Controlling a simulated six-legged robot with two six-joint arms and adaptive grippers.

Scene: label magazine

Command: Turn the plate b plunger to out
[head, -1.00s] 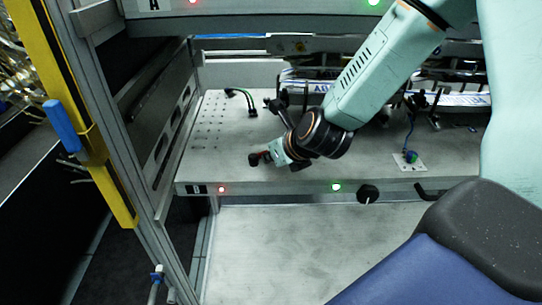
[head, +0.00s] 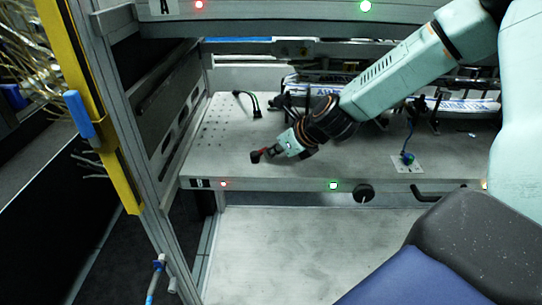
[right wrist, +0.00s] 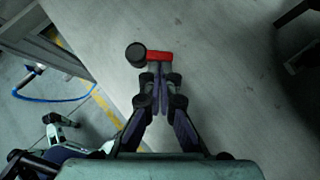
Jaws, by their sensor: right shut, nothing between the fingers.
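Plate B is the grey shelf (head: 330,162) with a label on its front edge. What looks like its plunger, a red bar (head: 265,152) with a round black knob (head: 255,157), sits near the plate's front left. In the right wrist view the red bar (right wrist: 160,56) lies just beyond the fingertips, with the black knob (right wrist: 136,54) at its left end. My right gripper (head: 275,151) is shut and empty, its fingertips (right wrist: 160,92) close to the bar. I cannot tell whether they touch it. My left gripper is not in view.
A green-black cable (head: 247,103) stands at the back left of the plate. A cable fitting (head: 407,159) and white-blue label strips (head: 460,103) are to the right. The upper shelf (head: 280,27) hangs above.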

